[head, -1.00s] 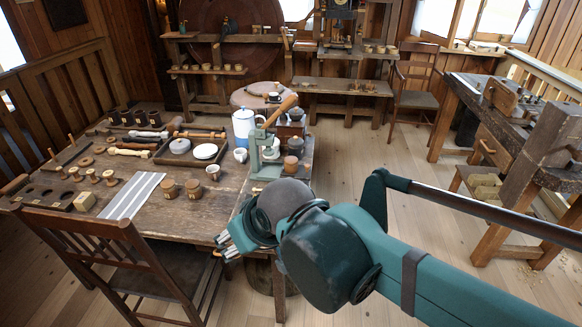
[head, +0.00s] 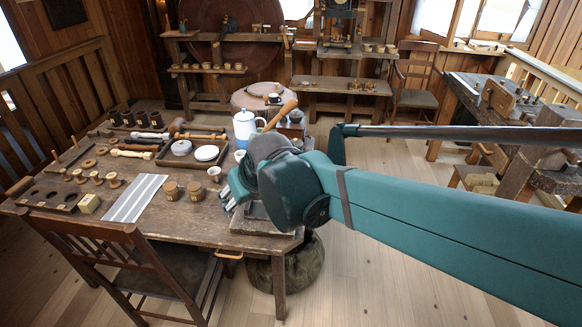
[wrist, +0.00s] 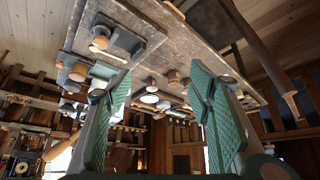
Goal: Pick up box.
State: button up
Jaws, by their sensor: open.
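A small pale cube-shaped box (head: 88,202) sits on the workbench (head: 135,232) at its front left in the head view. Two round lidded wooden containers (head: 183,191) stand right of a striped cloth; I cannot tell whether the task's box is one of these. My gripper (head: 228,198) is over the right part of the bench, right of the round containers and well apart from the pale box. In the wrist view, my gripper (wrist: 160,76) has its two green fingers spread, with nothing held between them. My arm hides part of the bench's right end.
A tray (head: 160,158) with pale discs, a small cup (head: 215,174) and a white-blue pot (head: 245,124) stand near my gripper. The striped cloth (head: 135,200) lies flat. A chair (head: 120,255) stands at the bench's front. Wooden spools (head: 97,178) crowd the left.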

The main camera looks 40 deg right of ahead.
jog(key=w+d+f+m+h+p, duration=0.15)
jog(key=w+d+p, duration=0.45)
jog(key=w+d, duration=0.85)
jog(key=w+d+f+m+p, duration=0.1)
jog(key=d+f, duration=0.3)
jog(key=d, duration=0.4)
jog(key=w+d+f+m+p, duration=0.1)
jog(key=w+d+f+p, duration=0.3)
jog(key=d, duration=0.5)
jog(key=shift+w+d+f+g, duration=0.15)
jog(key=shift+w+f+g, duration=0.05)
jog(key=shift+f+g, duration=0.25)
jog(key=shift+f, duration=0.15)
jog(key=shift+x, duration=1.15)
jog(key=shift+w+d+f, duration=0.1)
jog(key=shift+d+f, duration=0.05)
jog(key=shift+d+b+x, duration=0.2)
jog(key=shift+b+x, duration=0.1)
jog(key=shift+x, duration=2.15)
